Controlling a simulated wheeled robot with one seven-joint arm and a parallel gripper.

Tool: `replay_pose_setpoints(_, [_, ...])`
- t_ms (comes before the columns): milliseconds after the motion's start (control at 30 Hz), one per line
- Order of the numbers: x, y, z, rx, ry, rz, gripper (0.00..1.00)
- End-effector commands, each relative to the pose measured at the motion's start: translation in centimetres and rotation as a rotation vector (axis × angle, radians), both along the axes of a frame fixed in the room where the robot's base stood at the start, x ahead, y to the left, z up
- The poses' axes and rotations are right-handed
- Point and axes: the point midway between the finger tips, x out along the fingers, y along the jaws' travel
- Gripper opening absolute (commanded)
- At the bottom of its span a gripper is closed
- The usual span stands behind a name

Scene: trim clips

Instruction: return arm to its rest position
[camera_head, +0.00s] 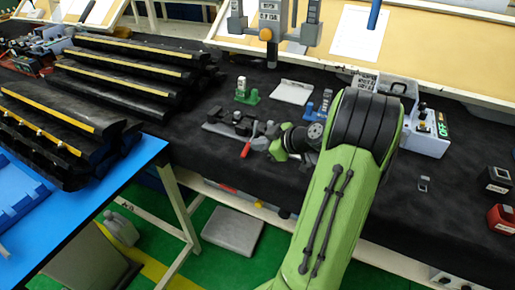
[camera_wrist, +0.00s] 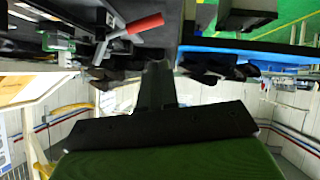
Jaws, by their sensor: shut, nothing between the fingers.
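My green arm rises from the bottom of the head view and bends over the black-covered bench (camera_head: 440,190). Its wrist end is beside the red-handled clamp fixture (camera_head: 232,122); the fingers cannot be made out there. In the wrist view my gripper (camera_wrist: 157,68) shows as a dark narrow pair of fingers on a wide black base. The fingers are together with nothing held. That view looks upside down, with the red handle (camera_wrist: 144,24) of the clamp at its upper left, apart from the fingers.
A green-based part (camera_head: 246,92) and a blue-based part (camera_head: 318,107) stand behind the clamp. A grey control box (camera_head: 425,135) is right of my arm. Black trim strips (camera_head: 130,65) are stacked at left, near the blue table (camera_head: 75,218). A column tool (camera_head: 270,22) hangs behind.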

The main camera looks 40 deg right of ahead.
Motion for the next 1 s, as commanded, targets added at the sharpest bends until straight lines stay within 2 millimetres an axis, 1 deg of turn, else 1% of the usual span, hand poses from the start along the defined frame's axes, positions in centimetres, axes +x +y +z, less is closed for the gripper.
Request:
replay_pose_setpoints(200, [-4.0,-0.4,2.6,-0.002,-0.004,0.001,0.00])
replay_pose_setpoints(333, [-5.7,-0.6,3.6,-0.002,-0.005,0.002,0.00])
replay_pose_setpoints(500, [-6.3,-0.6,3.9,0.000,-0.005,0.006,0.00])
replay_pose_setpoints(700, [-6.3,-0.6,3.9,-0.001,-0.004,0.006,0.00])
replay_pose_setpoints(767, [-6.0,0.0,4.1,0.000,0.007,0.014,0.00])
replay_pose_setpoints(833, [-5.0,2.1,4.8,0.009,0.056,0.035,0.00])
replay_pose_setpoints(867, [-4.5,3.5,5.3,0.014,0.090,0.046,0.00])
replay_pose_setpoints(933, [-3.6,7.7,6.6,0.025,0.191,0.064,0.00])
replay_pose_setpoints(967, [-3.5,9.6,7.2,0.029,0.238,0.065,0.00])
replay_pose_setpoints(1000, [-3.6,12.1,7.9,0.030,0.300,0.057,0.00])
